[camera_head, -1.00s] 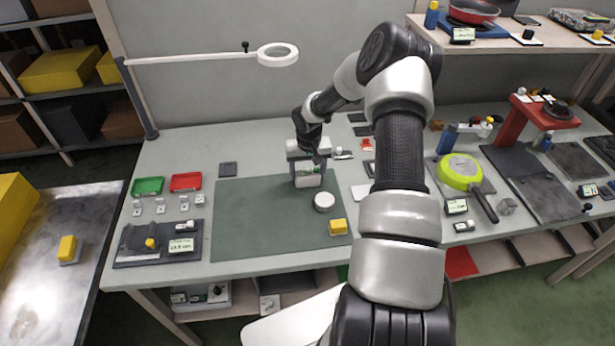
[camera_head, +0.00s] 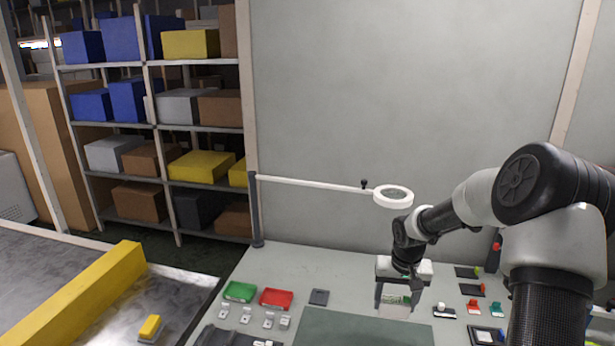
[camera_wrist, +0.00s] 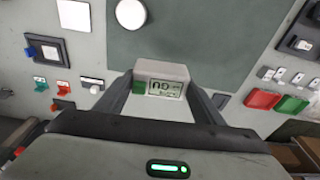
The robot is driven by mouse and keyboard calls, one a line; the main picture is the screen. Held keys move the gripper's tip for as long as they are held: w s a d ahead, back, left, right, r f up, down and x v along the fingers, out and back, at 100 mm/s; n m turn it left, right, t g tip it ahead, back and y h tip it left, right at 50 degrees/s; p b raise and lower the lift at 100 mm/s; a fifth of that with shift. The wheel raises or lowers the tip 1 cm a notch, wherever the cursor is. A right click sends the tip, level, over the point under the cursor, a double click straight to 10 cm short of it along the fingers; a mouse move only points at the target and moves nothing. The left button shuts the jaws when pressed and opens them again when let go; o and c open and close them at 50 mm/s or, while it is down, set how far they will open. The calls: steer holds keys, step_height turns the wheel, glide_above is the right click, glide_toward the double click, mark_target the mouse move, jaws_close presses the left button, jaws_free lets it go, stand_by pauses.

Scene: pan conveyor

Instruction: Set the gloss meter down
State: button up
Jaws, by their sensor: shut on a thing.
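My gripper (camera_head: 398,286) is at the right of the head view, above the back part of the workbench. It is shut on the gloss meter (camera_head: 394,299), a small pale box with a green patch and a display. In the wrist view the gloss meter (camera_wrist: 161,72) sits between the two dark fingers (camera_wrist: 160,98), its display facing the camera. Whether its underside touches the bench or mat cannot be told. The dark green mat (camera_head: 355,328) lies in front of it and also shows in the wrist view (camera_wrist: 190,35).
A green tray (camera_head: 239,291) and a red tray (camera_head: 276,299) stand left of the mat, with several small pale blocks in front. A ring lamp (camera_head: 393,196) reaches over the bench. In the wrist view a white round object (camera_wrist: 130,14) lies on the mat.

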steer(key=s+a+r+n, duration=0.2)
steer(key=s+a+r, duration=0.2)
steer(key=s+a, duration=0.8)
steer(key=shift+s+a+n, duration=0.2)
steer(key=shift+s+n, duration=0.05)
steer(key=shift+n, duration=0.05)
